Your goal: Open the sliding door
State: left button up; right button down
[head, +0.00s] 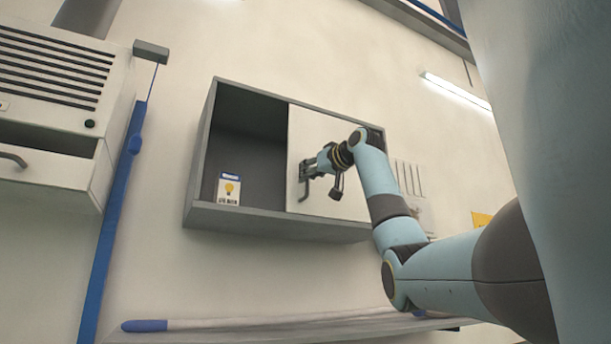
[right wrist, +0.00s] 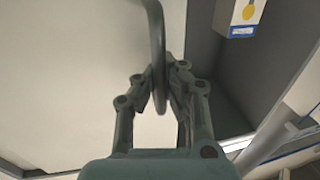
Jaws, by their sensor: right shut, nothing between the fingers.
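The white sliding door (head: 318,130) covers the right part of a grey wall cabinet (head: 190,190); the left part stands open. The door carries a dark bar handle (head: 304,190) near its left edge. My right gripper (head: 304,172) is at the handle, in front of the door, and is shut with nothing held. In the right wrist view the handle (right wrist: 157,45) runs down to the fingertips of the gripper (right wrist: 158,78); I cannot tell whether they touch. The door (right wrist: 75,70) fills the left there. My left gripper is not in view.
A small box with a light-bulb picture (head: 229,189) stands inside the open left part; it also shows in the right wrist view (right wrist: 242,17). A louvred white unit (head: 60,75) and a blue post (head: 115,210) are at the left.

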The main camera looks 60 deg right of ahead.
jog(key=c, duration=1.5)
grip_release()
jog(key=shift+s, duration=0.2)
jog(key=shift+o, duration=0.6)
jog(key=shift+w, duration=0.1)
jog(key=v, duration=1.2)
